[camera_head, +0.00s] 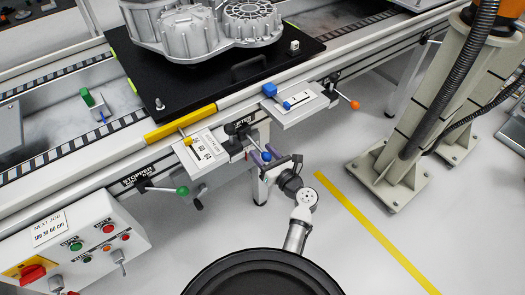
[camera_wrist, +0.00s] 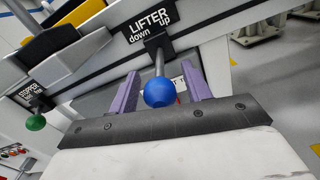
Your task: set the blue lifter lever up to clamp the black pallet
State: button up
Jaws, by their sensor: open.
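The black pallet (camera_head: 205,80) lies on the conveyor in the head view, carrying a grey metal housing (camera_head: 200,30). The lifter lever's blue ball knob (camera_wrist: 160,92) hangs on a short metal rod below the LIFTER label (camera_wrist: 150,28), which is marked down and up. My gripper (camera_wrist: 160,88) is open, with one purple finger on each side of the blue knob. The fingers look apart from the knob. In the head view my gripper (camera_head: 261,156) is at the conveyor's front side, and the lever is largely hidden there.
A stopper lever with a green knob (camera_head: 182,190) is left of my gripper; it also shows in the wrist view (camera_wrist: 36,122). An orange-knobbed lever (camera_head: 354,104) is to the right. A control box (camera_head: 85,240) stands at lower left.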

jog(key=shift+w+a, duration=0.2)
jog(key=shift+w, duration=0.05)
grip_shut()
